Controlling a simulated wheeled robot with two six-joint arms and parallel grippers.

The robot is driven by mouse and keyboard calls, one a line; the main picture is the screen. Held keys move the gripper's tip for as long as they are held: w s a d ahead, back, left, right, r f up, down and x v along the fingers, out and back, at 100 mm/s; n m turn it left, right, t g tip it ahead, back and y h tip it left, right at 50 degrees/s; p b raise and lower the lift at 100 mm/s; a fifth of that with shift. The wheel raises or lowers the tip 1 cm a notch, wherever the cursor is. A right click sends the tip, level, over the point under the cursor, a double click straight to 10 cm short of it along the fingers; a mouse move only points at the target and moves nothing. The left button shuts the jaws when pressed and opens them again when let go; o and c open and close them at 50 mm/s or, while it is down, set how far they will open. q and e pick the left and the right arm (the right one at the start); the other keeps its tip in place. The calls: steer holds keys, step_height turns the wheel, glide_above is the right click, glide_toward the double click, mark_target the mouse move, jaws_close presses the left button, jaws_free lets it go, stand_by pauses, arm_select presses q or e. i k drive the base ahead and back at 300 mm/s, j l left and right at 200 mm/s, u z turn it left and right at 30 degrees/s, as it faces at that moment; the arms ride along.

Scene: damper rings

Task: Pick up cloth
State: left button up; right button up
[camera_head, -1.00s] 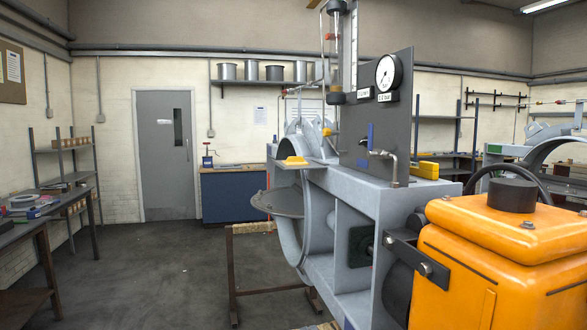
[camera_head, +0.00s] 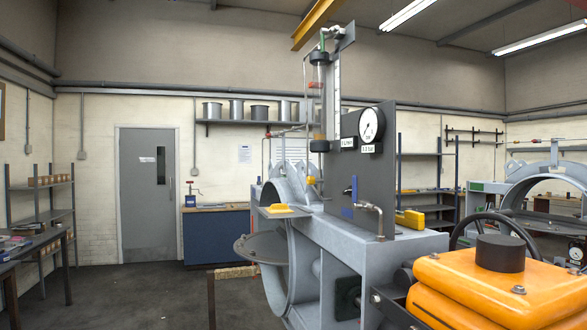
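I cannot make out a cloth for certain in this view. A small flat yellow item (camera_head: 280,210) lies on the grey ledge of the machine, left of the gauge panel; I cannot tell whether it is cloth. Neither my left nor my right gripper shows in the head view.
The grey machine (camera_head: 366,233) with its gauge panel (camera_head: 369,165) stands at centre right. An orange housing (camera_head: 470,283) fills the lower right. A workbench (camera_head: 30,247) is at the left, a blue cabinet (camera_head: 213,237) by the grey door (camera_head: 147,194). Floor between them is open.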

mark_target(278, 208)
steer(key=z, duration=0.15)
steer(key=i+j+z, duration=0.2)
steer(key=j, duration=0.15)
steer(key=i+j+z, duration=0.2)
steer(key=j, duration=0.15)
steer(key=j+z, duration=0.2)
steer(key=j, duration=0.15)
steer(key=i+j+z, duration=0.2)
steer(key=j, duration=0.2)
steer(key=k, duration=0.1)
